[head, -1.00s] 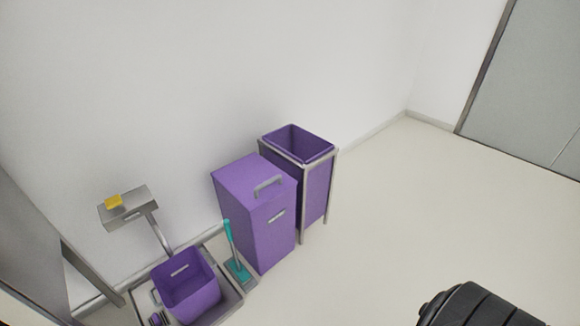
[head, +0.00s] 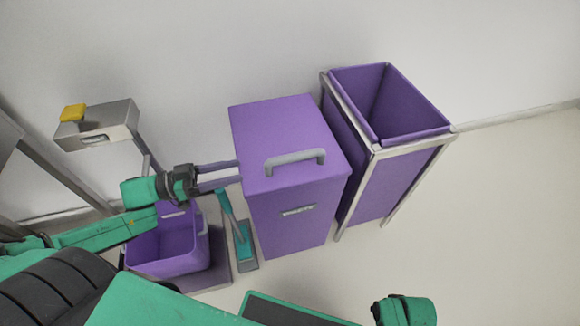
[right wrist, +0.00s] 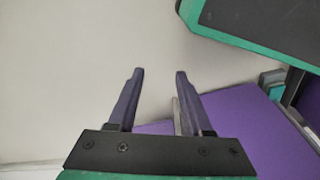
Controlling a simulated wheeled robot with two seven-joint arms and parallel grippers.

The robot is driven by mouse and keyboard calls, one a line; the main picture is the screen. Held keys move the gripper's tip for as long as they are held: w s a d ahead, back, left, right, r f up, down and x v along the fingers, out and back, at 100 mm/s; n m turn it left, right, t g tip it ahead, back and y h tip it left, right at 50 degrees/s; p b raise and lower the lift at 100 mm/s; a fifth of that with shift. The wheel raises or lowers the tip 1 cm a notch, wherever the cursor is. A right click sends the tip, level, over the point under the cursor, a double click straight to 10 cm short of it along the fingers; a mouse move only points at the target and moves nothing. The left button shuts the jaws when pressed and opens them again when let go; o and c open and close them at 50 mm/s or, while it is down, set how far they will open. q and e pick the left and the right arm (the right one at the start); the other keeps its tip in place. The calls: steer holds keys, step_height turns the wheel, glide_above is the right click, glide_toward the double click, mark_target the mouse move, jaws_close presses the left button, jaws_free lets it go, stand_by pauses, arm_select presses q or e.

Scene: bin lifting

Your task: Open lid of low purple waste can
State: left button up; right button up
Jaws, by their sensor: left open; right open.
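The low purple waste can (head: 290,225) stands in the middle of the head view. Its flat purple lid (head: 270,125) lies shut on top and carries a grey bar handle (head: 295,160) near the front edge. My left gripper (head: 238,172) is open, with its fingers pointing right at the can's left side, close to the lid's left edge. I cannot tell whether they touch it. My right gripper (right wrist: 160,72) is open and empty in the right wrist view. A purple surface, hard to identify, shows behind its right finger.
A taller open purple bin (head: 400,185) in a metal frame stands right of the can. To the left are a purple bucket (head: 165,255), a teal-handled tool (head: 240,235) and a metal stand (head: 100,125) with a yellow item. Free floor lies at the right.

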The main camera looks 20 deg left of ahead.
mark_target(272, 163)
arm_select(q)
steer(key=b+x, duration=0.2)
steer(key=x, duration=0.4)
steer(key=shift+a+f, duration=0.1)
steer(key=shift+f, duration=0.05)
steer(key=b+x, duration=0.2)
steer(key=x, duration=0.4)
steer(key=shift+w, duration=0.15)
steer(key=shift+w+d+b, duration=0.15)
steer(key=shift+d+b, duration=0.15)
steer(key=shift+d, duration=0.1)
jaws_close()
arm_select(e)
step_height(272, 163, up, 12)
steer(key=w+a, duration=0.1)
steer(key=a, duration=0.1)
steer(key=shift+w+r+y, duration=0.15)
steer(key=shift+w+y, duration=0.05)
steer(key=shift+y, duration=0.1)
